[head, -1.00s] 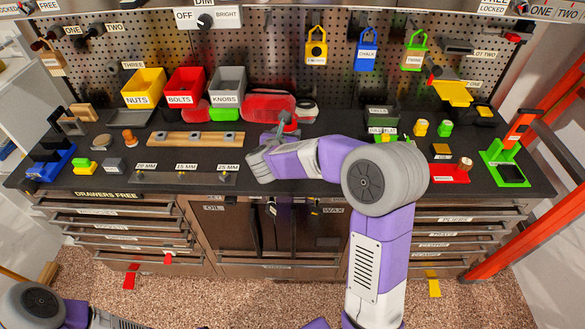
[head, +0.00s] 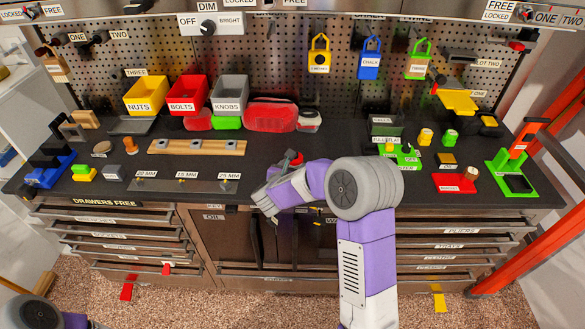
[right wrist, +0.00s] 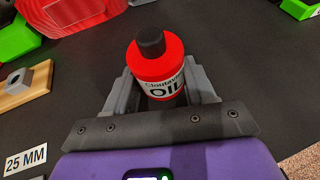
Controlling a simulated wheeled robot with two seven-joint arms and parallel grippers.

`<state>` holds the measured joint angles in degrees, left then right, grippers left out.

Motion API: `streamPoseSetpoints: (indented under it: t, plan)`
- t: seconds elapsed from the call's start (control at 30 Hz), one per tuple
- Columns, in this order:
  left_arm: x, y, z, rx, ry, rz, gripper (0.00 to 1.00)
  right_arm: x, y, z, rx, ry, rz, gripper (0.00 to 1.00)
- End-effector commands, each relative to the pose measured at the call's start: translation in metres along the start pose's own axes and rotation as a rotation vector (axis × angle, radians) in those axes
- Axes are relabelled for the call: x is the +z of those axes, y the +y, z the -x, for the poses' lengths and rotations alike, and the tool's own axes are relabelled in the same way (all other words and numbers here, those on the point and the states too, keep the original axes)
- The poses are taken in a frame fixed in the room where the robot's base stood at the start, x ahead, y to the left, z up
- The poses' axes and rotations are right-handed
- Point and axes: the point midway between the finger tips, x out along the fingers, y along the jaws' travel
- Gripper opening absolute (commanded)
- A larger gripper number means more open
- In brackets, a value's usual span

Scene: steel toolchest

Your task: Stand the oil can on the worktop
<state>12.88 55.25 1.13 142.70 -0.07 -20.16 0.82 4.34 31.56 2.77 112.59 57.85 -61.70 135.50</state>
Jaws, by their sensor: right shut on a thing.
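The oil can is a red bottle with a black cap and a white OIL label. It fills the middle of the right wrist view (right wrist: 168,52), between the two grey fingers of my right gripper (right wrist: 160,88), which is shut on it. In the head view the gripper (head: 268,198) is over the front middle of the black worktop (head: 340,165). Only a little red of the can shows there above the hand. The can's base is hidden, so I cannot tell whether it touches the worktop. My left gripper is out of view.
A wooden block strip (head: 197,147) and a grey size-marked strip (head: 187,186) lie left of the hand. Yellow, red and grey bins (head: 228,95) and a large red object (head: 270,115) stand behind. Green and yellow pieces lie to the right. Bare worktop surrounds the hand.

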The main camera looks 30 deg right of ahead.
Motion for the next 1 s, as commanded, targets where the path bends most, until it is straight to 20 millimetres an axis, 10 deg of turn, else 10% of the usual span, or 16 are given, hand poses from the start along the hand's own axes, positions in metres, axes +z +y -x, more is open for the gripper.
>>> streamPoseSetpoints:
  t: [0.23,0.27,0.43,0.83,1.0]
  plan:
    - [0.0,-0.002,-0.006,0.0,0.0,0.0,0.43,-0.004,0.0,-0.002,0.001,-0.001,-0.001,0.21]
    - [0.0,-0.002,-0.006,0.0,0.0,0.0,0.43,-0.004,0.0,-0.002,0.0,0.001,0.0,0.56]
    - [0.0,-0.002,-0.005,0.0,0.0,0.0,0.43,-0.003,0.0,-0.001,0.001,0.001,0.0,0.8]
    - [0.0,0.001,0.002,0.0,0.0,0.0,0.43,0.002,0.0,0.001,0.001,0.001,0.001,0.8]
    - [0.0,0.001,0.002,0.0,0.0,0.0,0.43,0.001,0.001,0.032,0.005,0.0,0.002,0.8]
